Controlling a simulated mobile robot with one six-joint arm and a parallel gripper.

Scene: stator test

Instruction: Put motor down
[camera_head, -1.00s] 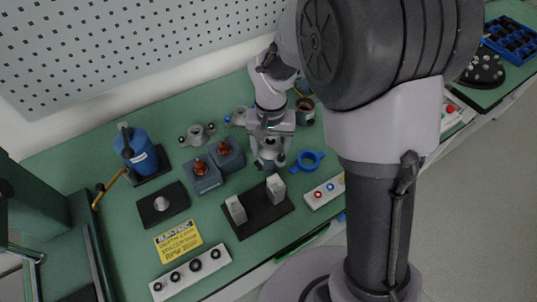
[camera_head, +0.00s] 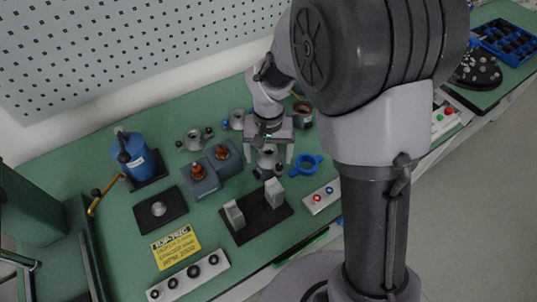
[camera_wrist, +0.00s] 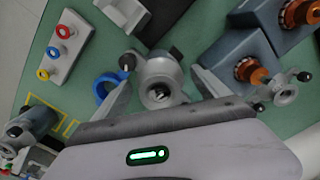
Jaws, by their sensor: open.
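The motor (camera_wrist: 160,82) is a small grey cylinder with a round opening in its end. In the wrist view it lies between the two fingers of my gripper (camera_wrist: 162,74), which are spread with a visible gap on each side. In the head view the motor (camera_head: 267,159) stands on the green bench under my gripper (camera_head: 273,162). The fingers partly hide it there, and its exact contact with the bench cannot be told.
A blue ring (camera_head: 305,165) lies just right of the motor. Blue boxes with copper tops (camera_head: 201,181) are close on the left. A black base with two grey blocks (camera_head: 258,219) stands in front. A button box (camera_head: 321,197) is at front right.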

